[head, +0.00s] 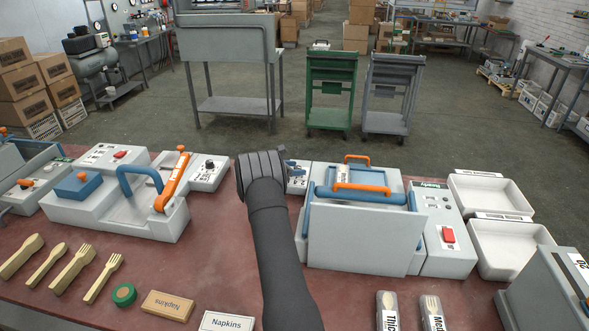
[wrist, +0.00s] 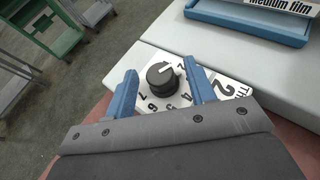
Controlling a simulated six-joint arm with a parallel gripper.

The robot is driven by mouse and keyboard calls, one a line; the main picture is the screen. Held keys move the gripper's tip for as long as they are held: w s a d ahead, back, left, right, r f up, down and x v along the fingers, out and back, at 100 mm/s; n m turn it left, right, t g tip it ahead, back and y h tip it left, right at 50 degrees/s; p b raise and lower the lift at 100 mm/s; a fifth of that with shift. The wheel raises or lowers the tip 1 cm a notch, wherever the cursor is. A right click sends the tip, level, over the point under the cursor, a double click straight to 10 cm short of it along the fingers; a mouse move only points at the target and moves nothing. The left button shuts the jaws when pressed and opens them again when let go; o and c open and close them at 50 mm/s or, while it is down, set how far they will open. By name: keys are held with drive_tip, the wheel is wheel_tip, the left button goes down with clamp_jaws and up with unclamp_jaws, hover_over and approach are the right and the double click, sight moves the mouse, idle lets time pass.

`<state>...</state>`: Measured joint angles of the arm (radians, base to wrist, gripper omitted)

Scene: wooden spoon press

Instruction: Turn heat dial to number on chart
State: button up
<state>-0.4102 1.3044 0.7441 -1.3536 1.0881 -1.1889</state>
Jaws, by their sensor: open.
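The heat dial (wrist: 158,78) is a round black knob with a white pointer line toward the upper right in the wrist view. It sits on a white plate with printed numbers around it. A label with a large 2 and a partly hidden word starting "Th" (wrist: 228,88) lies right of it. My gripper (wrist: 160,68) is open, with one blue finger on each side of the dial; I cannot tell whether either touches it. In the head view my gripper (head: 292,164) is over the small panel (head: 298,182) left of the middle machine, and the dial is mostly hidden.
The middle machine (head: 365,235) with an orange handle stands right of my gripper. Another machine (head: 115,210) with a similar dial (head: 210,165) stands left.

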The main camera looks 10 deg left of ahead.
drive_tip(key=shift+c, duration=0.2)
drive_tip(key=c, duration=0.9)
drive_tip(key=shift+w+a+r+m+g+h, duration=0.1)
drive_tip(key=shift+w+m+g+h, duration=0.1)
drive_tip(key=shift+m+g+h, duration=0.55)
drive_tip(key=shift+w+a+r+m+g+h, duration=0.15)
drive_tip(key=shift+m+g+h, duration=0.4)
drive_tip(key=shift+m+g, duration=0.35)
drive_tip(key=shift+f+m+g, duration=0.1)
drive_tip(key=shift+m+g, duration=0.25)
drive_tip(key=shift+m, duration=0.1)
drive_tip(key=o, duration=0.9)
drive_tip(key=shift+s, duration=0.1)
drive_tip(key=shift+o, duration=0.2)
drive_tip(key=shift+f, duration=0.1)
drive_tip(key=v, duration=0.7)
drive_tip(key=shift+a, duration=0.25)
